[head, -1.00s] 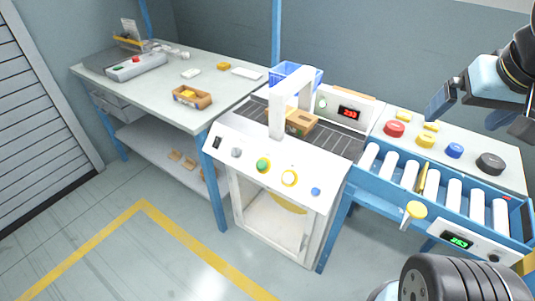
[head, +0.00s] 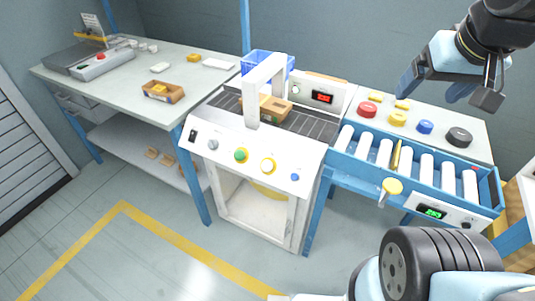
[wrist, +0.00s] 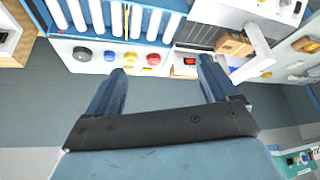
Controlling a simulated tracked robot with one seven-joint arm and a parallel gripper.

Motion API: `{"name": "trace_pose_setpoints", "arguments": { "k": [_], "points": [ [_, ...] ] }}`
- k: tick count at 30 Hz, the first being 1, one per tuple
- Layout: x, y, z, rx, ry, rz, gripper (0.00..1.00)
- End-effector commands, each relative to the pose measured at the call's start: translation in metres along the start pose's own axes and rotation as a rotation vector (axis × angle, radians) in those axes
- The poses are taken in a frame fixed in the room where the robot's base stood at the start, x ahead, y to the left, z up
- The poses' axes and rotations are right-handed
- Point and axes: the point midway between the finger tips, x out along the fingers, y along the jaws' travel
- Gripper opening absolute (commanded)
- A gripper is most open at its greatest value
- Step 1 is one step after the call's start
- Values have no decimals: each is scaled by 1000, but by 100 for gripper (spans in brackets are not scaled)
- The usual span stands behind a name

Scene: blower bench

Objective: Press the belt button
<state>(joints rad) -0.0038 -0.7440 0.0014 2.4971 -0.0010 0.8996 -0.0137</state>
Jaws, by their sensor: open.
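A white ledge behind the rollers bears a red button (head: 368,109), a yellow button (head: 397,118), a blue button (head: 425,127) and a black one (head: 459,137). I cannot read which is the belt button. My gripper (head: 446,94) is open and empty, held up at the right; in the wrist view its fingers (wrist: 162,66) point toward the ledge, apart from the buttons.
A white arch (head: 264,92) spans the dark belt (head: 314,124), with a cardboard box (head: 274,109) beneath it. A blue roller conveyor (head: 350,172) runs right, with a yellow-topped lever (head: 391,186) at its front. A workbench (head: 130,80) stands left. The floor in front is clear.

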Motion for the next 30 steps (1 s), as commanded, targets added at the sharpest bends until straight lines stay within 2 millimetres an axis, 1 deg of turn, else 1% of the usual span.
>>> {"name": "trace_pose_setpoints", "arguments": {
  "k": [1,5,14,21,26,27,30],
  "points": [
    [2,-2,-2,-22,-6,-1,82],
    [11,-10,-11,-139,-29,-7,69],
    [48,-47,-40,-586,-101,-45,41],
    [82,-84,-55,-954,-147,-98,18],
    [105,-112,-61,-1199,-172,-142,2],
    [111,-119,-62,-1261,-177,-155,0],
    [126,-139,-63,-1414,-188,-188,0]
  ]
}}
